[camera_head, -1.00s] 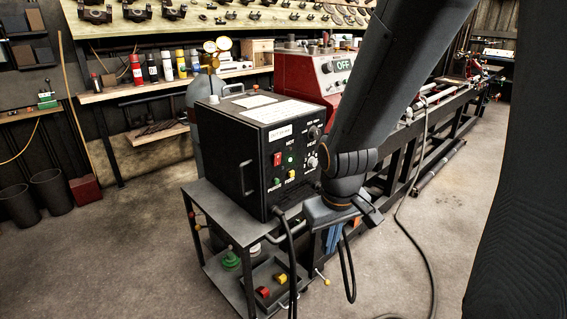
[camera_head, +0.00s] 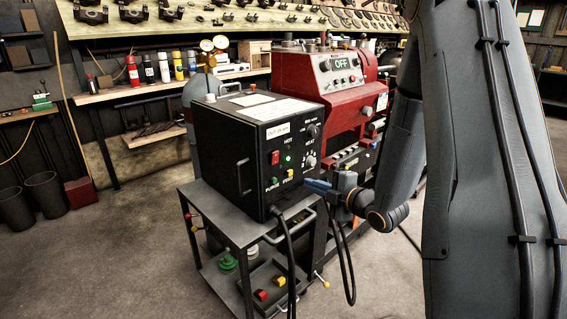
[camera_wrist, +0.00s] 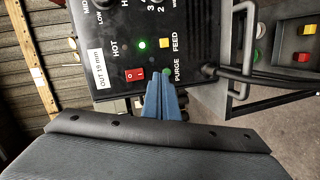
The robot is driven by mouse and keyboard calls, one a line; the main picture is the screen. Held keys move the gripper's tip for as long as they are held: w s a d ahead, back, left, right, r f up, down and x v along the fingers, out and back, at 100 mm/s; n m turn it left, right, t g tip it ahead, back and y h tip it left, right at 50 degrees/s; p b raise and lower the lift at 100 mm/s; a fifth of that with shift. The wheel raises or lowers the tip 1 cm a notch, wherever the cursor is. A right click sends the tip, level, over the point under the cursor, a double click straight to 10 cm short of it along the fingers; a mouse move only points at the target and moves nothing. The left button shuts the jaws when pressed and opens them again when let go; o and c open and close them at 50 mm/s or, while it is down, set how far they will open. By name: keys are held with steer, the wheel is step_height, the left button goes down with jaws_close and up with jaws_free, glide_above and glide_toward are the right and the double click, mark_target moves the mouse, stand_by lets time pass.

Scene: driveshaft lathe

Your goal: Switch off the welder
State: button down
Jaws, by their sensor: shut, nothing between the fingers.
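The welder is a black box (camera_head: 228,143) on a cart, its front panel facing right. In the wrist view, my gripper's tips (camera_wrist: 156,76) appear between the red switch (camera_wrist: 133,73) and the PURGE button (camera_wrist: 169,72), overlapping the panel's edge. Whether they touch it, I cannot tell.
The grey cart (camera_head: 222,215) has a front handle and a lower shelf with a tray. Black cables hang below the panel. A red machine (camera_head: 320,90) with an OFF display stands behind, and a workbench (camera_head: 108,93) with spray cans at the back left.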

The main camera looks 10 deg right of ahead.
mark_target(276, 155)
steer(key=shift+s+d+r+n+t+y, duration=0.1)
steer(key=shift+s+r+n+t+y, duration=0.55)
steer(key=shift+n+y, duration=0.35)
steer(key=shift+s+d+r+n+t+y, duration=0.1)
steer(key=shift+s+r+n+t+y, duration=0.5)
steer(key=shift+n+y, duration=0.35)
steer(key=shift+w, duration=0.1)
steer(key=p+x, duration=0.3)
steer(key=x, duration=1.1)
steer(key=shift+f, duration=0.1)
